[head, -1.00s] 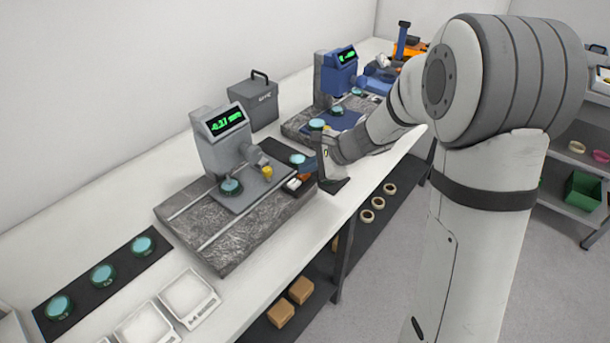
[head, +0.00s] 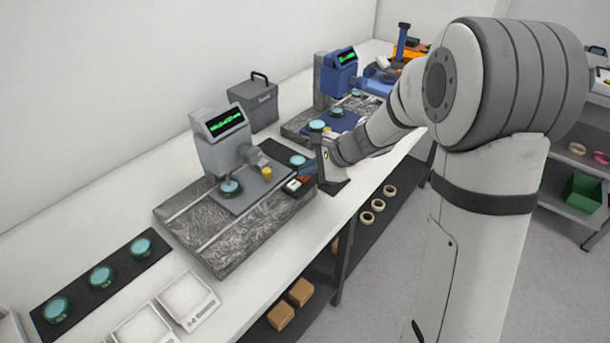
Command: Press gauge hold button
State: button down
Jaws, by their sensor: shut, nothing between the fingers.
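The near gauge (head: 221,142) is a grey flatness instrument on a speckled stone slab, with a lit green display (head: 224,121). A teal round part (head: 230,187) sits under its head, and a yellow knob (head: 266,173) stands on its grey plate. A small box with a white top and a touch of red (head: 292,184) lies at the slab's right end; I cannot tell which piece is the hold button. My gripper (head: 331,184) is shut and empty, just right of that box over the bench's front edge. Contact cannot be made out.
A blue gauge (head: 337,75) stands farther back, near a grey case (head: 253,104). A black mat (head: 100,276) with teal parts and white trays (head: 187,299) lie at the front left.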

aim_at(308, 180)
jog(key=shift+r+p, duration=0.35)
jog(key=shift+r, duration=0.4)
jog(key=shift+r+p, duration=1.9)
jog(key=shift+r, duration=0.65)
jog(key=s+d+r+n+h, duration=0.2)
jog(key=s+d+n, duration=0.2)
jog(key=s, duration=0.4)
jog(key=s+d+r+n+h, duration=0.1)
jog(key=s+d+n+h, duration=0.2)
jog(key=s, duration=0.6)
jog(key=s+d+r+n+g+h, duration=0.1)
jog(key=s+d+r+n+h, duration=0.1)
jog(key=s+d+n, duration=0.5)
jog(key=shift+s+d+r+h, duration=0.3)
jog(key=shift+s+d+h, duration=0.3)
jog(key=shift+s+d, duration=0.3)
jog(key=c, duration=2.1)
grip_release()
jog(key=shift+a, duration=0.1)
jog(key=shift+c, duration=0.2)
